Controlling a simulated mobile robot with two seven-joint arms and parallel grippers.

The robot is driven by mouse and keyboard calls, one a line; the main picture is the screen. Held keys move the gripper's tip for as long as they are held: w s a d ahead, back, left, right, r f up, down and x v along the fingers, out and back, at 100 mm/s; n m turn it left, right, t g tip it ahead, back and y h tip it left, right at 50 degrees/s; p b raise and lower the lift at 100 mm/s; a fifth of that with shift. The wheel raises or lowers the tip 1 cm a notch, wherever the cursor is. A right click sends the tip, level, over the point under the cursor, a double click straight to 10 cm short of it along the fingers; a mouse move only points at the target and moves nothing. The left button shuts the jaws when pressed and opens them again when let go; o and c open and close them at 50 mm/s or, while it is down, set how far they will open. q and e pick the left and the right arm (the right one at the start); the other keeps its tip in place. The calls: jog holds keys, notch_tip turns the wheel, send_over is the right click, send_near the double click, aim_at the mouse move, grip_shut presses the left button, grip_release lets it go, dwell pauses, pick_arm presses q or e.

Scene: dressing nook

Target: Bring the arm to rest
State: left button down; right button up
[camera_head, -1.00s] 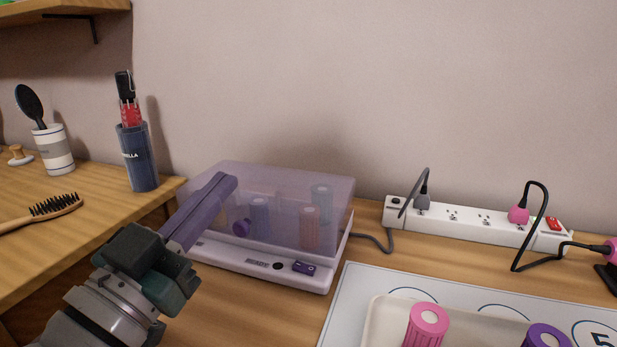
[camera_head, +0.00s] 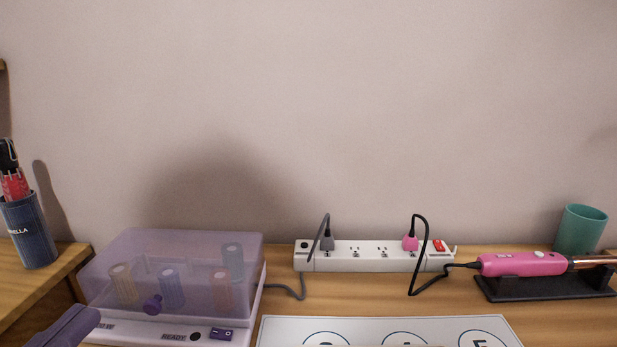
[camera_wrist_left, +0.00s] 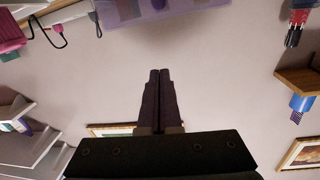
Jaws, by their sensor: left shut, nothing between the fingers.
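My left gripper (camera_head: 68,328) shows at the bottom left of the head view, in front of the left end of the roller heater box. In the left wrist view its two dark fingers (camera_wrist_left: 160,73) are together with nothing between them. The box has a translucent purple lid (camera_head: 190,245), which is closed, with several rollers standing inside. Its white base (camera_head: 150,328) carries a "READY" label and a purple switch. My right gripper is in neither view.
A white power strip (camera_head: 345,262) holds a grey and a pink plug. A pink curling iron (camera_head: 522,263) lies on a black stand near a teal cup (camera_head: 581,230). A numbered mat (camera_head: 290,330) lies in front. A blue holder (camera_head: 28,235) stands on the left wooden surface.

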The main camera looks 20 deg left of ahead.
pick_arm(q)
jog(key=s+d+r+m+g+h+p, duration=0.1)
jog(key=s+d+r+g+p, duration=0.35)
jog(key=r+g+p, duration=0.4)
jog(key=s+d+r+m+g+h+p, duration=0.1)
jog(key=s+d+r+g+p, duration=0.35)
jog(key=p, duration=0.65)
notch_tip(320, 180, up, 37)
jog(key=a+g+p, duration=0.1)
jog(key=p, duration=3.4)
jog(key=shift+a+f, duration=0.2)
jog(key=shift+a, duration=0.15)
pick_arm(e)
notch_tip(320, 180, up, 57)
pick_arm(q)
jog(key=shift+s, duration=0.1)
